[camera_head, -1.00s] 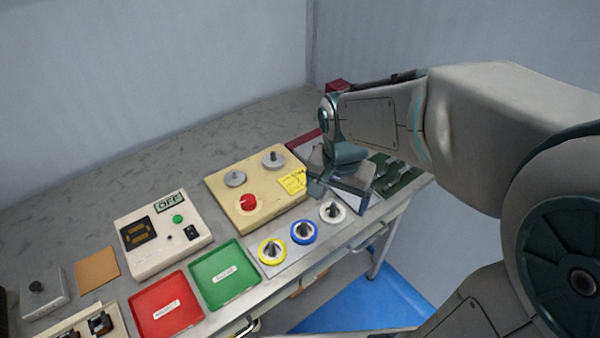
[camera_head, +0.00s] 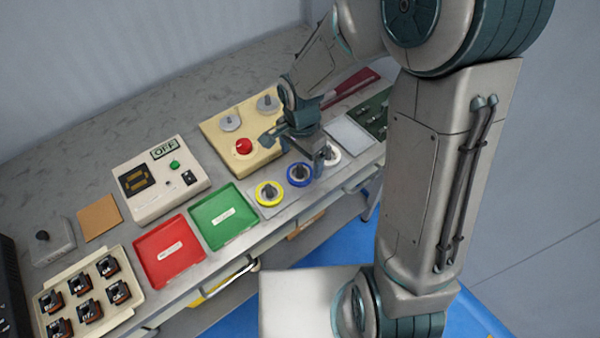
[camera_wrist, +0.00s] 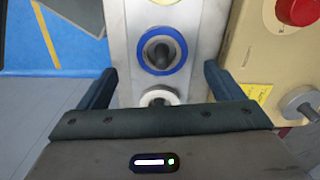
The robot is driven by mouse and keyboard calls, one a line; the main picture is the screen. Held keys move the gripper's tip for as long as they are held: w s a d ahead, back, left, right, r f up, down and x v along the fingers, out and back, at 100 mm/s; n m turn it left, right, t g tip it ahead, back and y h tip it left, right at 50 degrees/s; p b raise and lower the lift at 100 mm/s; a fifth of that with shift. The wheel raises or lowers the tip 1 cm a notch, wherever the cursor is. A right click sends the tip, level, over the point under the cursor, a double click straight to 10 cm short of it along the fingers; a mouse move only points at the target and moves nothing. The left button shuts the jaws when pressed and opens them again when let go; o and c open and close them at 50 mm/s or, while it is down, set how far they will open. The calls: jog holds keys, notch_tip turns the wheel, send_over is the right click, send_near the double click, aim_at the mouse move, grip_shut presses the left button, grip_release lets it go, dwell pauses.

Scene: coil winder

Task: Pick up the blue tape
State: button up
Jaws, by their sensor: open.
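The blue tape (camera_head: 299,174) is a ring around a dark peg on the grey strip at the table's front, between the yellow tape (camera_head: 269,193) and the white tape (camera_head: 331,154). In the wrist view the blue tape (camera_wrist: 163,50) lies ahead of the fingertips, roughly midway between them and apart from both. My gripper (camera_wrist: 160,80) is open and empty. In the head view my gripper (camera_head: 295,146) hangs above the row of tapes, close to the blue and white ones, and partly hides the white tape.
A beige winder with a red knob (camera_head: 243,146) stands just behind the tapes. A green tray (camera_head: 224,216) and red tray (camera_head: 168,250) lie to the left. A white control box (camera_head: 160,180) reads OFF. The table's front edge runs close to the tapes.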

aim_at(300, 164)
jog(key=shift+w+a+f, duration=0.1)
jog(key=shift+a+f, duration=0.05)
jog(key=shift+f, duration=2.5)
jog(key=c, duration=1.1)
